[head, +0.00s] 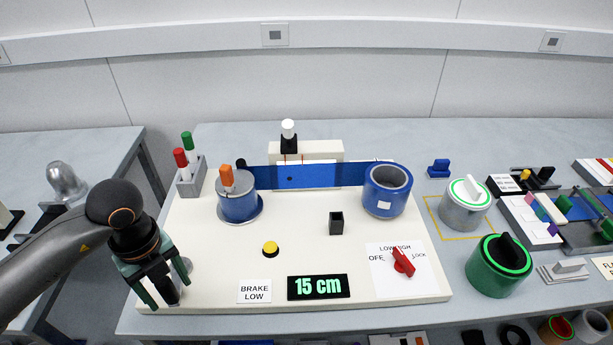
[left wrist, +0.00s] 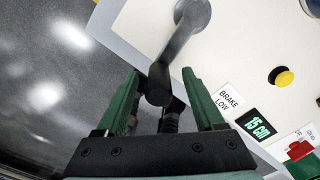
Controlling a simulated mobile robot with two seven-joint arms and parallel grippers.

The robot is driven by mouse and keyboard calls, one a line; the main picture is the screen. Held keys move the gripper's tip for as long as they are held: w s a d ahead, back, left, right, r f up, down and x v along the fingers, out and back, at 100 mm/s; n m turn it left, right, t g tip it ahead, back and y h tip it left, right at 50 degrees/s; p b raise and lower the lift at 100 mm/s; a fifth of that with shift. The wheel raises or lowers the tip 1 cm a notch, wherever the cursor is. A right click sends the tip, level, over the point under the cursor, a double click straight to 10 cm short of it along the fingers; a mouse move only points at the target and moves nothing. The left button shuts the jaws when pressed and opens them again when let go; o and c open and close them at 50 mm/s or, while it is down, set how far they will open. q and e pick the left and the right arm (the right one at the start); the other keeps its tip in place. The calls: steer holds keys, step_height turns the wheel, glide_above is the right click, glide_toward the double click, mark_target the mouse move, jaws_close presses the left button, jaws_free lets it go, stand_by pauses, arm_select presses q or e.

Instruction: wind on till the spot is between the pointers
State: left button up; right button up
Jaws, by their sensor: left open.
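A blue web (head: 325,176) runs upright between the left spool (head: 238,207) and the blue roll (head: 387,190) at right. A small dark spot (head: 290,179) shows on it, below the thin orange pointers (head: 302,159) and nearer the left one; I cannot tell exactly how it lines up. My left gripper (head: 165,290) is open at the crank at the board's front left corner. In the left wrist view the crank arm (left wrist: 178,45) reaches down to its dark handle (left wrist: 158,85), which lies between the open fingers (left wrist: 160,95). My right gripper is out of view.
The board (head: 330,255) carries a display (head: 318,287) reading 15 cm, a BRAKE LOW label (head: 254,291), a yellow button (head: 270,249), a red knob (head: 403,262) and a small black post (head: 336,223). A pen holder (head: 192,178) stands at left; several canisters stand at right.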

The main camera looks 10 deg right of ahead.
arm_select(q)
step_height(320, 180, up, 6)
steer(key=p, duration=0.4)
steer(key=shift+f, duration=0.1)
steer(key=shift+r, duration=1.1)
steer(key=shift+s, duration=0.1)
